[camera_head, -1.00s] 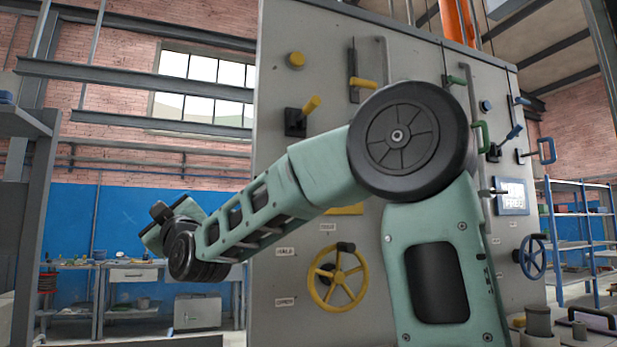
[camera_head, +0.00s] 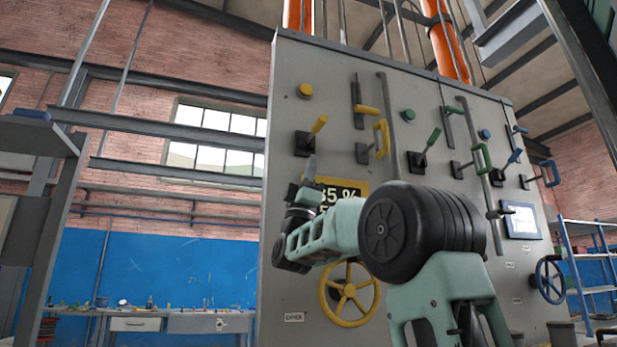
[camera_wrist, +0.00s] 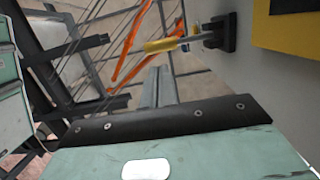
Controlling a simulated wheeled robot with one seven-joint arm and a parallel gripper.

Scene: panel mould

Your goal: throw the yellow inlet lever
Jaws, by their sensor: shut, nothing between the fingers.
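A yellow-gripped lever (camera_head: 312,134) on a black base stands at the upper left of the grey panel, its handle tilted up and to the right. In the wrist view the yellow lever (camera_wrist: 176,44) sticks out from its base just beyond my fingers. My gripper (camera_head: 310,160) is shut and empty, with its fingers pointing up just below the lever's base in the head view. In the wrist view the shut fingers (camera_wrist: 158,80) appear apart from the lever; the exact gap is hard to tell.
Nearby on the panel (camera_head: 285,190) are a yellow button (camera_head: 304,90), a yellow slider (camera_head: 366,108), a yellow loop handle (camera_head: 382,138), a partly hidden yellow display (camera_head: 345,188) and a yellow wheel (camera_head: 349,293). Green and blue controls stand to the right. Left of the panel is open air.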

